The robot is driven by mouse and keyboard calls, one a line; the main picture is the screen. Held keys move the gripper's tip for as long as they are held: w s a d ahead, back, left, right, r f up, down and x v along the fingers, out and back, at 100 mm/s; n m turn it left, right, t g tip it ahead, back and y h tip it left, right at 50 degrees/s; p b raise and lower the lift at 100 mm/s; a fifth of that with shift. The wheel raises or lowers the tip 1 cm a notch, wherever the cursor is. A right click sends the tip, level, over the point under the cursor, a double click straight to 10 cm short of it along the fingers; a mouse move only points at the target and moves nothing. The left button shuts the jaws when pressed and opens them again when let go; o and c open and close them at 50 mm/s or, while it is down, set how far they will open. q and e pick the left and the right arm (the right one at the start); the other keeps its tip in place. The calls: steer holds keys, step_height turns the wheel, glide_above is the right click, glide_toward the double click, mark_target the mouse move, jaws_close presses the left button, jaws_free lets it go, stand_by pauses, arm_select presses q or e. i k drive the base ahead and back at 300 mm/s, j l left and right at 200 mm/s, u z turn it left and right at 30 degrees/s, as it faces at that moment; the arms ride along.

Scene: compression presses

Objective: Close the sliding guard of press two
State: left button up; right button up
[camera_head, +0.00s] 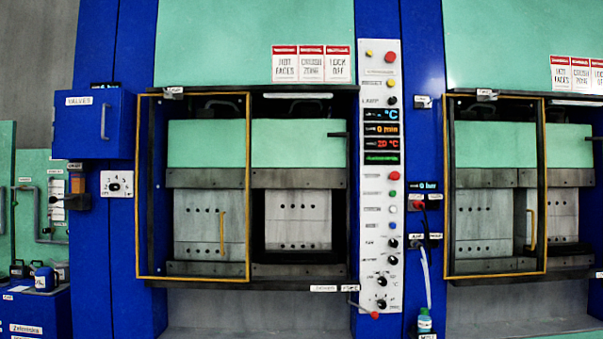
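Two presses stand side by side, and I cannot read which one is press two. The left press has a yellow-framed sliding guard (248,190) over the left half of its opening, with a yellow vertical handle (222,232). The right half of that opening, with its platens (298,180), is uncovered. The right press has a similar yellow-framed guard (545,190) over its left part, with a yellow handle (533,230); platens show uncovered to its right, cut by the picture edge. Neither of my grippers is in view.
A control panel (380,215) with displays, buttons and knobs stands between the presses, with a red-tipped lever (375,314) below. A blue valve box (94,124) juts out at left. A small bottle (424,322) stands at the bottom, right of the panel.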

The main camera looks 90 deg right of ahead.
mark_target(541, 99)
steer(key=z, duration=3.9)
